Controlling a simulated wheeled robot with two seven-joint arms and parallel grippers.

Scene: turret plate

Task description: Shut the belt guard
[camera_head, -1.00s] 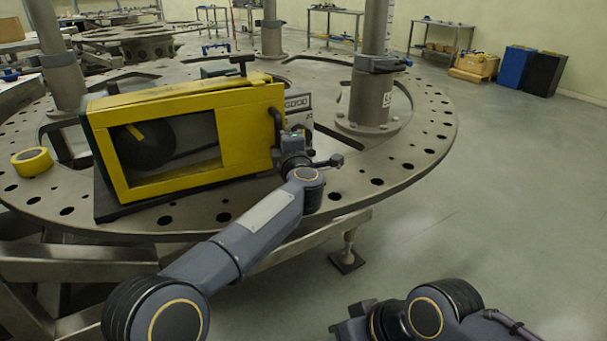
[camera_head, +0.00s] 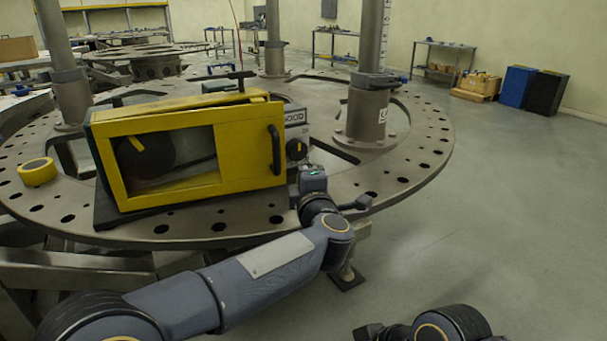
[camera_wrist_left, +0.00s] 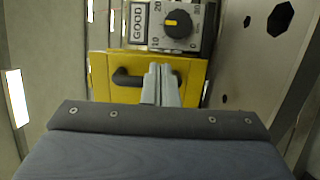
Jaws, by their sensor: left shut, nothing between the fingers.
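The belt guard (camera_head: 237,152) is a yellow frame with a window, standing on a dark base on the round turret plate (camera_head: 190,228). A dark round wheel (camera_head: 150,150) shows through the window. The guard's black upright handle (camera_head: 275,150) is at its right end; it also shows in the left wrist view (camera_wrist_left: 127,79). My left gripper (camera_head: 312,172) is shut and empty, just right of and below the handle in the head view. In the left wrist view its closed fingers (camera_wrist_left: 160,84) cover part of the handle; contact cannot be told.
A grey panel with a dial (camera_head: 297,149) and the word GOOD stands at the guard's right end. A yellow tape roll (camera_head: 37,172) lies left on the plate. Steel posts (camera_head: 367,95) rise behind. The floor at right is clear.

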